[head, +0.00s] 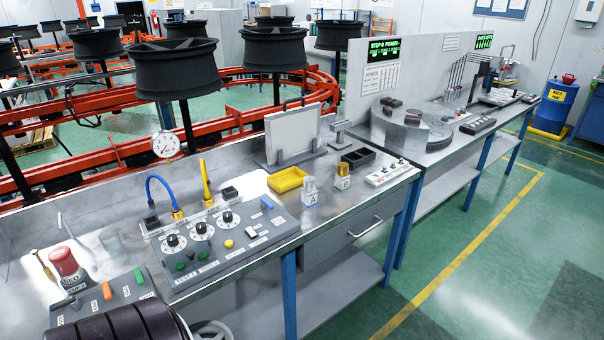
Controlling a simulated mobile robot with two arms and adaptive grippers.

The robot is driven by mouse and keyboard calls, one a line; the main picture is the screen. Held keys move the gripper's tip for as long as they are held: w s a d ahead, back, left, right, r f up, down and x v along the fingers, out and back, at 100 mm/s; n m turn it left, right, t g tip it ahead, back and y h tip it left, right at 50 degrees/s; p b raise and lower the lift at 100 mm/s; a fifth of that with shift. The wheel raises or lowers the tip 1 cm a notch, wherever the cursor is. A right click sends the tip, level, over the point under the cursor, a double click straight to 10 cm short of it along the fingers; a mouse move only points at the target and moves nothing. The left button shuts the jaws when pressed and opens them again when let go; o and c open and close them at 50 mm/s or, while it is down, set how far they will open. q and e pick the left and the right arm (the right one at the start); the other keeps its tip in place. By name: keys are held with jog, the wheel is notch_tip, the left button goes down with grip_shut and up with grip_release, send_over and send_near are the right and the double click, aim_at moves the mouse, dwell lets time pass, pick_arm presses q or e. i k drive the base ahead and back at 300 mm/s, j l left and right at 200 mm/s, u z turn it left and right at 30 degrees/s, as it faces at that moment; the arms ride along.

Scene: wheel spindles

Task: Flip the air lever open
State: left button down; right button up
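A slim yellow lever-like part (206,182) stands nearly upright at the back edge of the metal workbench (100,228). It is beside a blue hose (160,183) and a round white gauge (165,145). I cannot tell for certain whether this is the air lever, or whether it counts as open or shut. A thin brass-coloured part (44,266) leans at the bench's left, next to the red stop button (64,262). Neither of my grippers is in view.
A grey control panel (222,244) with several dials lies in front of the yellow part. A yellow tray (287,179), small labelled bottles (310,190) and a white board (293,135) stand to the right. Black wheels (176,68) on posts rise behind. The green floor at right is clear.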

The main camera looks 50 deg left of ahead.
aim_at(264, 203)
jog(key=i+l+u, duration=0.15)
jog(key=i+u, duration=0.35)
jog(key=i+l+u, duration=0.3)
jog(key=i+u, duration=0.2)
jog(key=i+l+u, duration=0.3)
jog(key=l+u, duration=0.2)
jog(key=i+l+u, duration=0.25)
jog(key=l+u, duration=0.25)
jog(key=i+l+u, duration=0.2)
jog(key=l, duration=0.35)
jog(key=l+u, duration=0.2)
jog(key=l, duration=0.3)
